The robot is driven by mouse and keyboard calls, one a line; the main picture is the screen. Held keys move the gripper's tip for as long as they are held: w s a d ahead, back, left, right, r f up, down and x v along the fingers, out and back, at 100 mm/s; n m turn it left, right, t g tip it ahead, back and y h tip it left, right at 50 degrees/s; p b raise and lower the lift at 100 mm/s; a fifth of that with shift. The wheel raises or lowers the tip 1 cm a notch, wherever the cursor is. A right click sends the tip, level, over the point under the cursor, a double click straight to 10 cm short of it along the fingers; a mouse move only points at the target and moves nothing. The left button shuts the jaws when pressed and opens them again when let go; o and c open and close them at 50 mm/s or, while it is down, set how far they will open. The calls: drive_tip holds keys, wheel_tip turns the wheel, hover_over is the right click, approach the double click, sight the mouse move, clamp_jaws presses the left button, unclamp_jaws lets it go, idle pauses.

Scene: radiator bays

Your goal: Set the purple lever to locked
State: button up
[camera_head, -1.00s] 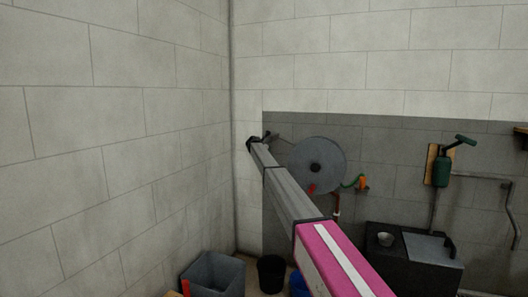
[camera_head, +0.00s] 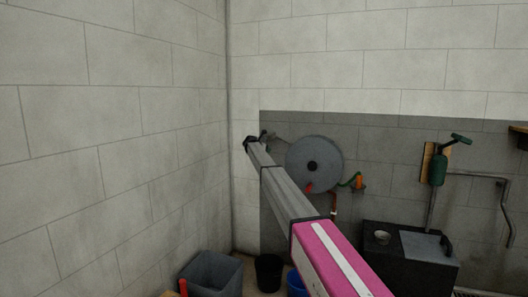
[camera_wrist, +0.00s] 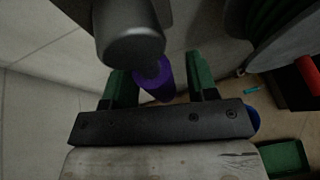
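The purple lever (camera_wrist: 158,82) shows in the wrist view as a short purple grip hanging from a dark grey rounded fitting (camera_wrist: 130,38). My gripper (camera_wrist: 162,75) is open, with its two green fingers on either side of the lever. The lever lies nearer the left finger, with a clear gap to the right finger. I cannot tell whether it touches the left finger. In the head view my gripper (camera_head: 262,138) is small and dark at the far end of my arm, near the wall corner. The lever cannot be made out there.
A round grey hose reel (camera_head: 314,165) is on the wall right of my gripper. A dark cabinet (camera_head: 408,262) and a green pump (camera_head: 440,168) stand farther right. A grey bin (camera_head: 212,275), a black bucket (camera_head: 269,272) and a blue bucket (camera_head: 296,283) are on the floor below.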

drive_tip(key=v, duration=1)
drive_tip(key=shift+s+r, duration=0.2)
drive_tip(key=shift+s, duration=0.15)
drive_tip(key=shift+a, duration=0.15)
drive_tip(key=s+d+f+m+g+y, duration=0.1)
drive_tip(key=s+d+f+m+g, duration=0.1)
drive_tip(key=s+d+f+m, duration=0.55)
drive_tip(key=s+d+f+m+g, duration=0.2)
drive_tip(key=s+d+f, duration=0.6)
drive_tip(key=s+f, duration=0.65)
drive_tip(key=s+d+f+m+g+y, duration=0.1)
drive_tip(key=s+d+f+m+g, duration=0.1)
drive_tip(key=s+d+f+m, duration=0.55)
drive_tip(key=s+d+f+m+g+y, duration=0.1)
drive_tip(key=s+d+f+m+g, duration=0.1)
drive_tip(key=s, duration=1.2)
drive_tip(key=s+d+f+m+g+y, duration=0.1)
drive_tip(key=s+f+m, duration=0.5)
drive_tip(key=s, duration=0.8)
drive_tip(key=s+d+f+m+g+y, duration=0.2)
drive_tip(key=s+d+f+m, duration=0.2)
drive_tip(key=s, duration=1)
drive_tip(key=shift+s+d+f+m+g, duration=0.2)
drive_tip(key=shift+d+f+m+g, duration=0.1)
drive_tip(key=shift+d+f, duration=0.6)
